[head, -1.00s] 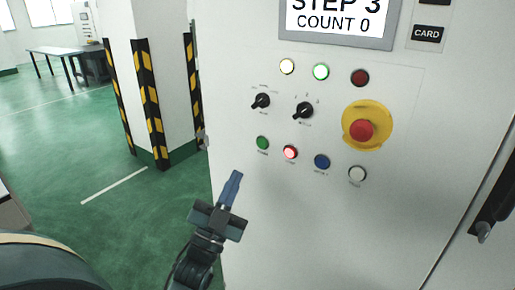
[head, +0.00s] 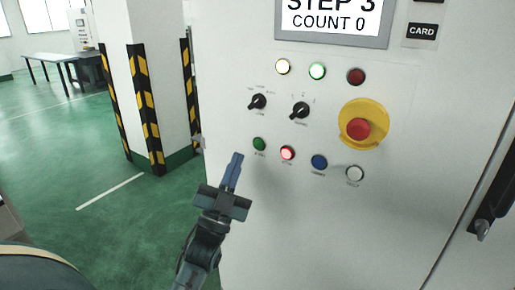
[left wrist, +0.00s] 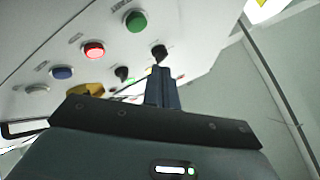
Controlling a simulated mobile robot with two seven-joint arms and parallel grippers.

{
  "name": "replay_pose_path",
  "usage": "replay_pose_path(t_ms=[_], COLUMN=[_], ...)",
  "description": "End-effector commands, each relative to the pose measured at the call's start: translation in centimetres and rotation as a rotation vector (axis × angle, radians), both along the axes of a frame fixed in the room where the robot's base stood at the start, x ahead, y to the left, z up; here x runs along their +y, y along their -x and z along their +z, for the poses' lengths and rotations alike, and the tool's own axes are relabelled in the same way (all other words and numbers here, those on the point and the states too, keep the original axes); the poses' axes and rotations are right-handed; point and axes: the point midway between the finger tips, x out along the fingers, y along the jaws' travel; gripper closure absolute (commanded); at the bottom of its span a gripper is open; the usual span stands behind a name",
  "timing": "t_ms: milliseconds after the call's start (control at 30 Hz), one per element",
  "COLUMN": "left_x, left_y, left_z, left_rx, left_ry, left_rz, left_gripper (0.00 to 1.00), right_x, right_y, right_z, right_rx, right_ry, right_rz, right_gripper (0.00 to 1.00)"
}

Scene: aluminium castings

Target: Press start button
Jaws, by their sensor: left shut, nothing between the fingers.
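The control panel (head: 310,210) is the white cabinet face ahead. A green button (head: 259,144) is at the left end of its lower row; its label is too blurred to read with certainty. Beside it are a lit red button (head: 287,153), a blue button (head: 319,162) and a white button (head: 355,173). My left gripper (head: 237,158) is shut and empty, fingertips just left of and slightly below the green button, apparently apart from it. In the left wrist view the green button (left wrist: 135,20) is above and left of the fingers (left wrist: 161,88). My right gripper is not in view.
A red emergency stop (head: 358,129) on a yellow base, two black selector knobs (head: 300,110) and indicator lamps (head: 317,71) are above the buttons. The screen (head: 334,20) reads "STEP 3 COUNT 0". A door handle (head: 490,205) is at right. Green floor (head: 110,215) is open at left.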

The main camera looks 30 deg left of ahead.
Motion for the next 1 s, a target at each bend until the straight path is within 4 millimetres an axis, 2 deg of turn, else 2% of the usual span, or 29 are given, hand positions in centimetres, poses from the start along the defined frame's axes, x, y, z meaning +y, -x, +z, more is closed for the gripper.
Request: replay_pose_path(t_ms=[200,400,1000], left_x=[-0.2,-0.3,-0.4], left_y=[-2.9,-4.2,-4.4], left_z=[-0.2,0.0,0.0], left_rx=[-0.001,-0.001,0.000], left_ry=[0.000,-0.001,-0.002], left_rz=[0.000,0.000,0.000], left_gripper=[1.00,1.00,1.00], right_x=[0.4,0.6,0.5], right_y=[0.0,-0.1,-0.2], right_z=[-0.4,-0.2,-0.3], right_rx=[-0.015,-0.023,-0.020], right_ry=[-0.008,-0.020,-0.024], right_rz=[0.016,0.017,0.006], right_gripper=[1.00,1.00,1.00])
